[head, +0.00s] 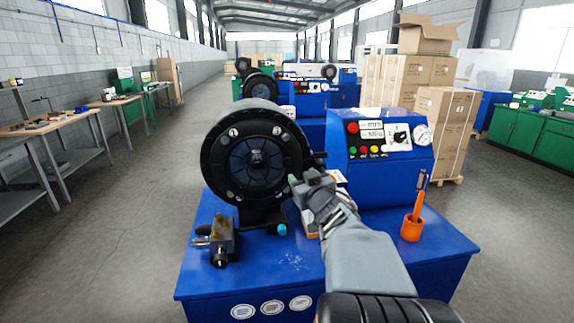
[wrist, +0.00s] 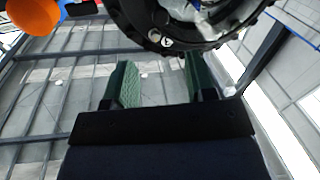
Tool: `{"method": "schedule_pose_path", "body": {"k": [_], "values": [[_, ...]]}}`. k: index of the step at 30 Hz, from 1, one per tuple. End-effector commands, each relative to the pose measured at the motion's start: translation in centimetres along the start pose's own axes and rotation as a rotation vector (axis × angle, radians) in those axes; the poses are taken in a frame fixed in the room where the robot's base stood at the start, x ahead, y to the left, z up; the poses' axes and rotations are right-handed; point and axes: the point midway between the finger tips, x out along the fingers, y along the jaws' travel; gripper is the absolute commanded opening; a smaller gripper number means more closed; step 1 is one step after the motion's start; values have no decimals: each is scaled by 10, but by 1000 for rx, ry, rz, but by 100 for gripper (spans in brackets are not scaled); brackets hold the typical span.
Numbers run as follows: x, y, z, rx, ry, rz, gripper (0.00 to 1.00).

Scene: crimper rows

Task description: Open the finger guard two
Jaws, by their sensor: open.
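The nearest crimper has a round black head (head: 255,155) with a dark disc over its front and a small knob in the middle. No label shows which part is finger guard two, and I cannot tell whether the disc is a guard. My gripper (head: 302,186) is just right of the head's lower right side, in front of the blue machine. In the wrist view my gripper (wrist: 158,78) shows two green fingers apart, with nothing between them. The black toothed rim (wrist: 165,40) of the head lies beyond the fingertips there. I see no clear contact.
A blue control box (head: 380,145) with buttons and a gauge stands right of the head. An orange cup (head: 412,228) holding a tool and a small valve block (head: 222,242) stand on the blue base (head: 275,270). More crimpers (head: 260,87) stand behind. Open floor lies left.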

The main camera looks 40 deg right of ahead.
Motion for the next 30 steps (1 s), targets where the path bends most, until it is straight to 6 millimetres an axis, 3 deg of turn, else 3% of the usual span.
{"method": "schedule_pose_path", "body": {"k": [15, 22, 30], "values": [[95, -2, 0, 1, -2, -3, 51], [117, -2, 0, 0, -2, -2, 51], [123, -2, 0, 1, -2, -1, 51]]}}
